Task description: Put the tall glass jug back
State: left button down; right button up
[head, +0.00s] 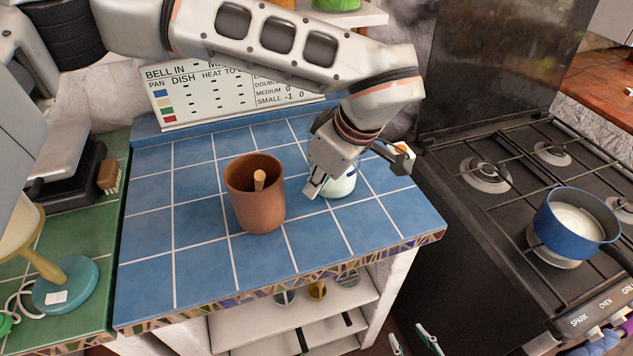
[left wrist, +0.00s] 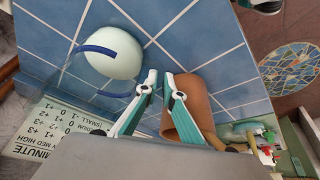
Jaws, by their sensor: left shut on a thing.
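The tall glass jug (head: 341,186), clear with pale contents and blue trim, is on or just above the blue tiled counter, partly hidden behind my left gripper (head: 318,187).
A brown clay pot (head: 258,200) with a wooden stick stands left of the jug. A sign board (head: 230,95) leans at the back. The stove (head: 490,220) with a blue pan (head: 575,222) is at the right.

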pick_arm(q)
jog(key=c, duration=2.2)
grip_release()
jog(key=shift+f, duration=0.1)
jog(key=v, duration=1.2)
jog(key=shift+p, duration=0.3)
